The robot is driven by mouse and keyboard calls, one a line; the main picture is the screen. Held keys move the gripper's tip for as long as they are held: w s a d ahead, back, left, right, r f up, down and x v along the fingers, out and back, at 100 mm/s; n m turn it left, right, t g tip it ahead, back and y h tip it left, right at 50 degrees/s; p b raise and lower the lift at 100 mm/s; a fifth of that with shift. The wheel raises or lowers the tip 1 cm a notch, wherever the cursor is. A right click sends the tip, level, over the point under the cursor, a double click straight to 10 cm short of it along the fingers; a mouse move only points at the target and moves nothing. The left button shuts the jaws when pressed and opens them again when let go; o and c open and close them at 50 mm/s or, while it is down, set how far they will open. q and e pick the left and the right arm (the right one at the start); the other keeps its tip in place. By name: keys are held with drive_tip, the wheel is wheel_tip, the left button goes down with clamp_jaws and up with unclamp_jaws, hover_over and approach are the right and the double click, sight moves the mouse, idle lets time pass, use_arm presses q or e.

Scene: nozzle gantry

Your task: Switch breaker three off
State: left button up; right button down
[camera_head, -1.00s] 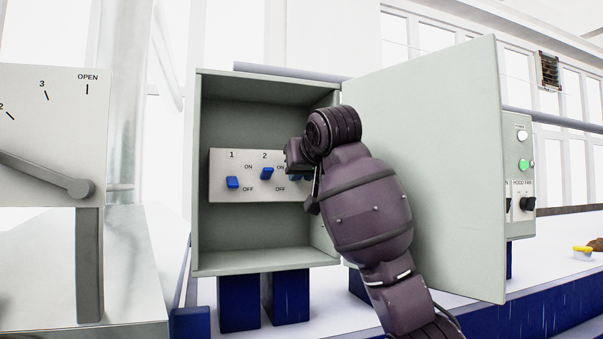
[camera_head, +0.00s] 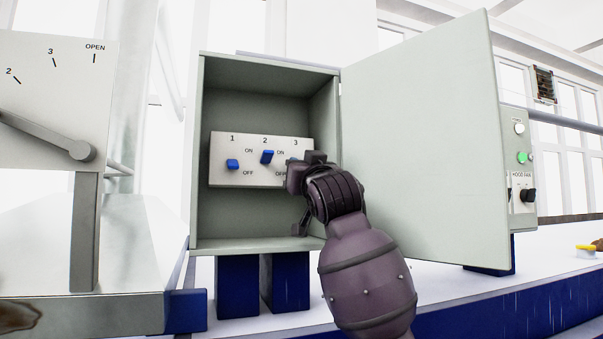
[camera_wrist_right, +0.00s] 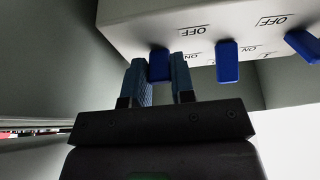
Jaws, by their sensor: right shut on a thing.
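The breaker panel (camera_head: 222,179) sits inside an open grey box and carries three blue levers marked 1, 2 and 3. Lever one (camera_head: 232,164) sits lower than lever two (camera_head: 267,157), which points up toward ON. Breaker three's lever (camera_head: 290,161) is mostly hidden by my right gripper (camera_head: 299,176) in the head view. In the right wrist view, where the panel appears upside down, my right gripper (camera_wrist_right: 160,70) has one finger on each side of breaker three's blue lever (camera_wrist_right: 159,64). Whether this lever is at ON or OFF is hard to tell. My left gripper is out of view.
The box's door (camera_head: 424,140) stands open to the right, beside my right arm. The box's lower wall (camera_head: 250,244) lies beneath the gripper. A panel with a long grey handle (camera_head: 50,138) stands at the left. A small switch box (camera_head: 518,170) is behind the door.

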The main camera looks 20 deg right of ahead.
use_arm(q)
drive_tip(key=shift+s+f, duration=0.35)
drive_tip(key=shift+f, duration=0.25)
use_arm(e)
drive_tip(key=shift+f+t, duration=0.15)
drive_tip(key=shift+t, duration=0.45)
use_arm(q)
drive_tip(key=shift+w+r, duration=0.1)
use_arm(e)
drive_tip(key=c, duration=1)
unclamp_jaws()
drive_tip(key=shift+w, duration=0.1)
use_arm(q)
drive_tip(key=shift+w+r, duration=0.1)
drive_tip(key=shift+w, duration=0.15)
use_arm(e)
drive_tip(key=shift+o, duration=0.2)
drive_tip(key=shift+f, duration=0.15)
